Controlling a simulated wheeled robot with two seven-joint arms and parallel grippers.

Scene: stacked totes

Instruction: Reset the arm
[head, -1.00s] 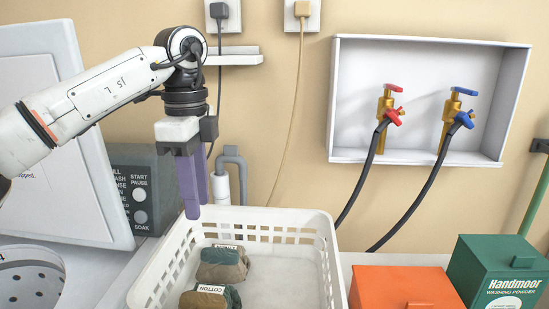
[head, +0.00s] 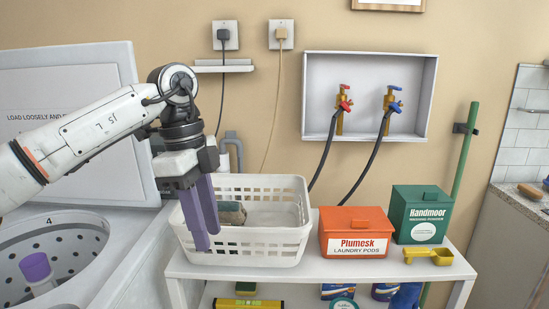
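My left gripper (head: 205,222) hangs fingers-down at the left front of the white laundry basket (head: 262,257) in the head view. Its two purple fingers are close together, with a narrow gap between them near the tips; I see nothing held between them. A grey-green bundle (head: 231,213) lies in the basket, just right of the fingers and partly hidden by them. My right gripper does not show.
An open washer tub (head: 60,235) is at the left. An orange pods box (head: 355,235), a green powder box (head: 421,213) and a yellow scoop (head: 428,256) stand right of the basket on the white shelf (head: 400,272). Two hoses run from the wall taps.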

